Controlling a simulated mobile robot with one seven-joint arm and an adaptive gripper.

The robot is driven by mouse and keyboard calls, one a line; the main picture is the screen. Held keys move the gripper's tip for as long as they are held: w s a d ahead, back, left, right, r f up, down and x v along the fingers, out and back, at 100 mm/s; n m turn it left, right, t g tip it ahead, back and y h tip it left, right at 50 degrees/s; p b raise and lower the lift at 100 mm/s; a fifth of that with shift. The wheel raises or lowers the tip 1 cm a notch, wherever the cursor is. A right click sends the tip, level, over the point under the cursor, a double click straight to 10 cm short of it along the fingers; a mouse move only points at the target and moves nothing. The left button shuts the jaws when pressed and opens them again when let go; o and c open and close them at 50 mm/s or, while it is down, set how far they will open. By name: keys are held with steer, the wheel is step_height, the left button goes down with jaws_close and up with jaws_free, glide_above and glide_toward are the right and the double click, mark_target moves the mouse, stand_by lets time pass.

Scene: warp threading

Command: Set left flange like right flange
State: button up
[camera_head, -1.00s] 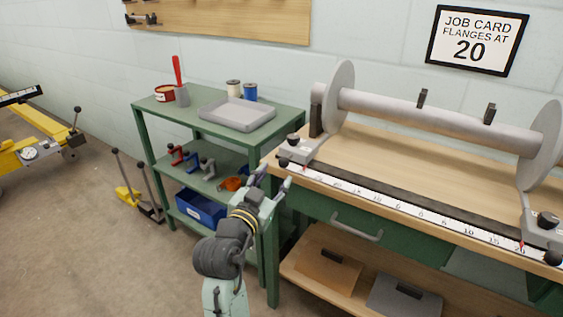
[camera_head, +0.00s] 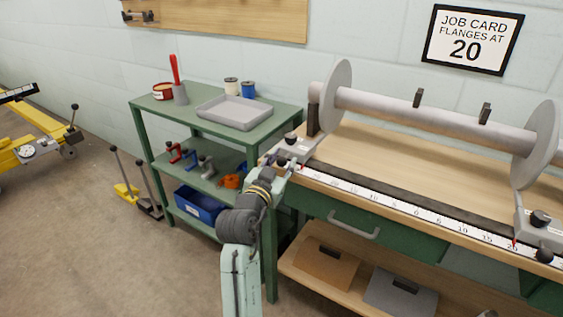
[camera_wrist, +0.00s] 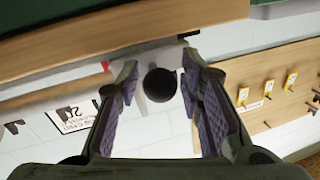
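The left flange (camera_head: 333,95) is a grey disc at the left end of a roller, on a sliding block (camera_head: 299,149) with a dark knob on top. Its red pointer is near the left end of the scale; the number there is too small to read. The right flange (camera_head: 541,140) stands on a matching block (camera_head: 536,228), its red pointer near 20. My gripper (camera_head: 278,163) is at the front of the left block. In the wrist view it is open (camera_wrist: 160,90), with a dark round knob (camera_wrist: 160,84) between its purple-padded fingers, with gaps on both sides.
A white scale strip (camera_head: 400,208) runs along the front of the wooden bench. The job card (camera_head: 472,39) reads "FLANGES AT 20". A green shelf cart (camera_head: 150,106) with a grey tray (camera_head: 236,113) stands left, close to my arm. A drawer handle (camera_head: 354,225) sticks out below.

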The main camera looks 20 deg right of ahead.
jaws_close()
stand_by(0.3)
steer(key=s+d, duration=0.4)
steer(key=s, duration=0.1)
steer(key=s+d, duration=0.2)
steer(key=shift+s+p, duration=0.4)
steer(key=shift+o, duration=1.6)
jaws_free()
